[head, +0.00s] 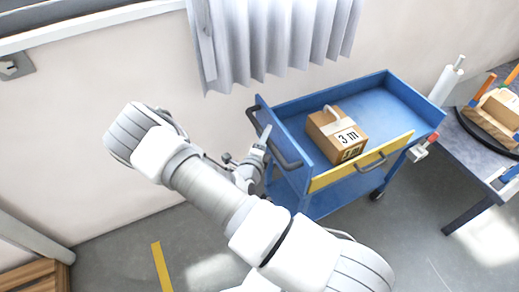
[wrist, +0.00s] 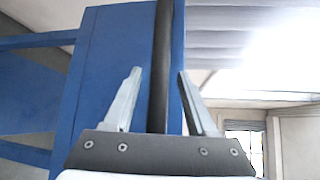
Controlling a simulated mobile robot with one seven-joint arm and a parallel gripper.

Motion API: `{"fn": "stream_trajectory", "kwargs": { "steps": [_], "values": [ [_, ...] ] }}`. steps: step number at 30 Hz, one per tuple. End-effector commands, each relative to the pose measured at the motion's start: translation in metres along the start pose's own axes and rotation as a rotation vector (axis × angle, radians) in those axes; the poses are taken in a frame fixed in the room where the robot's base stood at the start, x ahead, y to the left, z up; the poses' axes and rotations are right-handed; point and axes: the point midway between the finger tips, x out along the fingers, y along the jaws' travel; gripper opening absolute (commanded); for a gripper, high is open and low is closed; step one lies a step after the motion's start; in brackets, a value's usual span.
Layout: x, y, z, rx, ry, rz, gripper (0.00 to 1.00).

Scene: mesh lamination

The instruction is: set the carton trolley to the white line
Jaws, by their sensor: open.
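The blue trolley (head: 365,97) stands by the wall and carries a brown carton (head: 337,134) marked "3 m" on its top tray. A dark push handle (head: 281,143) is on its left end. My gripper (head: 263,140) is open at that handle. In the wrist view, the black handle bar (wrist: 160,60) runs upright between the two open fingers of my gripper (wrist: 158,76), with gaps on both sides. The trolley's blue side (wrist: 105,50) lies behind it. A clear white line on the floor is not visible.
A yellow floor strip (head: 161,268) lies at the lower left. A table (head: 478,140) with a roll and tools stands right of the trolley. A wooden pallet-like object (head: 35,277) is in the lower left corner. A curtain (head: 275,40) hangs behind. Grey floor shows in front of the trolley.

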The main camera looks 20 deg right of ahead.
Motion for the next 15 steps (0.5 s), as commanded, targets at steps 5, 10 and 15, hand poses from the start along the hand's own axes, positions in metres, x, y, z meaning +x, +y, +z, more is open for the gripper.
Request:
{"fn": "stream_trajectory", "kwargs": {
  "steps": [5, 10, 15],
  "values": [
    [-0.031, 0.000, 0.001, -0.001, -0.004, 0.003, 0.57],
    [-0.074, 0.000, 0.002, -0.001, -0.005, 0.003, 0.57],
    [-0.115, -0.001, 0.001, -0.002, -0.003, 0.002, 0.57]
  ]
}}
